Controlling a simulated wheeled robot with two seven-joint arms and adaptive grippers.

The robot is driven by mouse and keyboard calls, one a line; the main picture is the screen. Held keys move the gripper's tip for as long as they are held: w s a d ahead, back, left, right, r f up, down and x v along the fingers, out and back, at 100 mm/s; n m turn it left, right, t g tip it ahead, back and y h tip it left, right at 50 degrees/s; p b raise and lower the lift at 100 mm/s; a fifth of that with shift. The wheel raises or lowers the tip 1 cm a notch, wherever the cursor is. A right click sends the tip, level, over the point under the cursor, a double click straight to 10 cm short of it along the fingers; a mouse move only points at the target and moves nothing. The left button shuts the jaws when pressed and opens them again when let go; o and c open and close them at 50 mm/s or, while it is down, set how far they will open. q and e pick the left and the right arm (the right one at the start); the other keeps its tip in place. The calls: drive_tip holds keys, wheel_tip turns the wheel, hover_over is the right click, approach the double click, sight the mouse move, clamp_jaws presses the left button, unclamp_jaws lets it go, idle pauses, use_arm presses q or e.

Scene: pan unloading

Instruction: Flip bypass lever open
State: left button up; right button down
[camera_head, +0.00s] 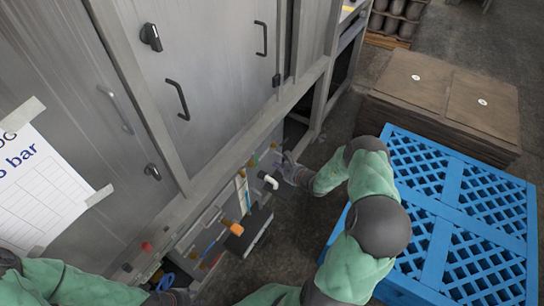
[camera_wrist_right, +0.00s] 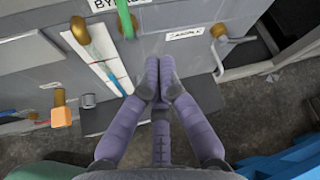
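A green lever (camera_wrist_right: 124,18) is at the top of the right wrist view, beside a partly cut-off label starting "BY" (camera_wrist_right: 103,3). Its upper end is out of frame. My right gripper (camera_wrist_right: 158,70) has its purple-grey fingers drawn together, with nothing visible between them. Its fingertips are below and right of the lever, apart from it. In the head view my right gripper (camera_head: 289,170) is by the low pipework at the cabinet's foot. My left gripper (camera_head: 172,297) is only partly visible at the bottom edge, and its fingers cannot be made out.
A sight tube (camera_wrist_right: 108,72) is left of the lever, and a brass valve (camera_wrist_right: 219,30) is right of it. An orange knob (camera_wrist_right: 60,112) sits lower left. A blue pallet (camera_head: 436,252) stands right of my right arm.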

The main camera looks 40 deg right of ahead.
drive_tip(key=shift+s+a, duration=0.15)
drive_tip(key=shift+s, duration=1.25)
